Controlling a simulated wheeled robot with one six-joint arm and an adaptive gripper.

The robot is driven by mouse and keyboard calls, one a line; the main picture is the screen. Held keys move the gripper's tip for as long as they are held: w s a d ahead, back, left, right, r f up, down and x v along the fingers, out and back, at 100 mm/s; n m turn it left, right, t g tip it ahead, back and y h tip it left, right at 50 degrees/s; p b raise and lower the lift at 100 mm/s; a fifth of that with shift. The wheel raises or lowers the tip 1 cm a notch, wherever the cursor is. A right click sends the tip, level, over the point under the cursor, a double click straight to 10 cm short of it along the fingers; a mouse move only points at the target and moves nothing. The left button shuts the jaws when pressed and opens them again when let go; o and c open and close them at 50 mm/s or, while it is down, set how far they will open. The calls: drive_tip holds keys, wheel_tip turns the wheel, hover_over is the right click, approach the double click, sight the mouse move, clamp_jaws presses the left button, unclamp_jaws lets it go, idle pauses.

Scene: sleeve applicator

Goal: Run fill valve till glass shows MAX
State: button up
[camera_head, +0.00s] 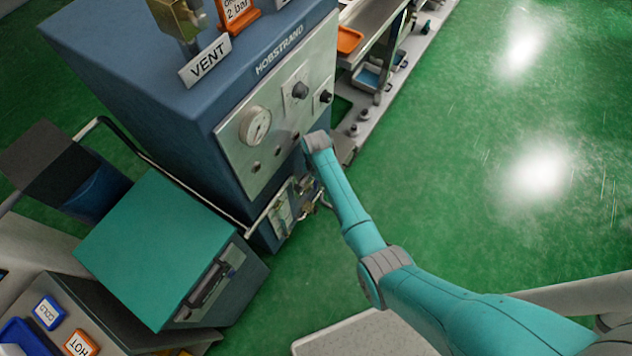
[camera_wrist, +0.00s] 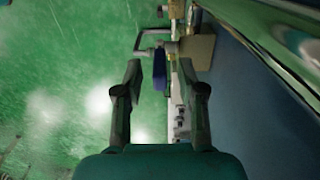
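In the wrist view my gripper (camera_wrist: 160,66) is open, with its two dark fingers apart. A small blue handle (camera_wrist: 159,80), possibly the fill valve's, shows between the fingers; I see no clear contact, and its depth is hard to judge. Brass fittings (camera_wrist: 178,12) and a tan plate (camera_wrist: 197,50) are beyond it. In the head view my arm reaches down to the lower front of the blue HOBSTRAND machine (camera_head: 160,85), and my gripper is mostly hidden there. A pale upright panel (camera_head: 281,217), possibly the glass, is low on that front; no level or MAX mark is readable.
The machine's grey panel (camera_head: 290,105) carries a dial gauge (camera_head: 256,125) and dark knobs (camera_head: 300,90). A VENT sign (camera_head: 206,61) stands on top. A teal-topped box (camera_head: 155,245) is at lower left. Green floor (camera_head: 450,150) lies open to the right.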

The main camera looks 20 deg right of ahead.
drive_tip(key=shift+f, duration=0.6)
clamp_jaws()
